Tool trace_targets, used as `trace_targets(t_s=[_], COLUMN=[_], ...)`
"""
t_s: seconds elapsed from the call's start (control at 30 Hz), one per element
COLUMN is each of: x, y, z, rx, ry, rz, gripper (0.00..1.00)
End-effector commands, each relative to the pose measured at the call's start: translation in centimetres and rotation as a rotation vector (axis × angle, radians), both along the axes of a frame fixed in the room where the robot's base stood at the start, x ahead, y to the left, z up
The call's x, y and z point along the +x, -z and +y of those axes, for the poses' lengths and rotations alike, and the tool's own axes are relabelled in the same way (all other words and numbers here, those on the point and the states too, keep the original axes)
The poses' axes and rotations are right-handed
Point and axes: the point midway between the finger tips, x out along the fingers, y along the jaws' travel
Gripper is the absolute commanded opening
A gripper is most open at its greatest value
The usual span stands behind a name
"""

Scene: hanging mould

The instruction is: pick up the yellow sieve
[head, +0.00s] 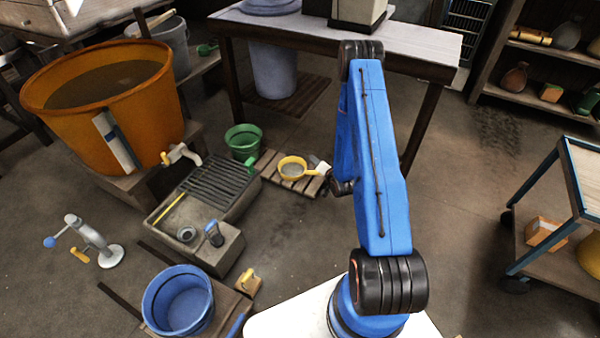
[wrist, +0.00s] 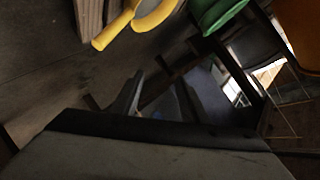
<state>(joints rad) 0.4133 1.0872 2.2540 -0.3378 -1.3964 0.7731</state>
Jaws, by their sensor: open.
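The yellow sieve (head: 291,170) lies on a low wooden slatted pallet on the floor in the head view, its handle pointing right towards my gripper. In the wrist view the sieve's handle (wrist: 114,30) and part of its rim show at the top, cut off by the frame edge. My gripper (head: 319,165) is close to the right of the handle in the head view, partly hidden by my blue arm. In the wrist view my gripper (wrist: 160,96) is dark, with its fingers apart and nothing seen between them. The sieve appears apart from the fingers.
A green bucket (head: 243,140) stands just left of the pallet (head: 268,160). A grey stone sink (head: 205,212) and a large orange tub (head: 98,95) are further left. A blue bucket (head: 178,300) is at the front left. A workbench (head: 415,48) stands behind. Bare floor lies in front.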

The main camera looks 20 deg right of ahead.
Motion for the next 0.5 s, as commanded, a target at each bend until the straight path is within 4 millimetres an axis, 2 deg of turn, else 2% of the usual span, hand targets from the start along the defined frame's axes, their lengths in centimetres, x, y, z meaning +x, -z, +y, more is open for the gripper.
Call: trace_targets(t_s=[0.03,0.2,0.4,0.5], x=[-0.9,-3.4,-6.8,-8.2], y=[1.7,5.9,9.9,11.2], z=[-0.1,-0.3,-0.1,0.0], rx=[0.024,0.103,0.193,0.225], ry=[0.01,0.046,0.089,0.105], rz=[-0.011,-0.074,-0.145,-0.174], gripper=[0.4,0.4,0.4,0.4])
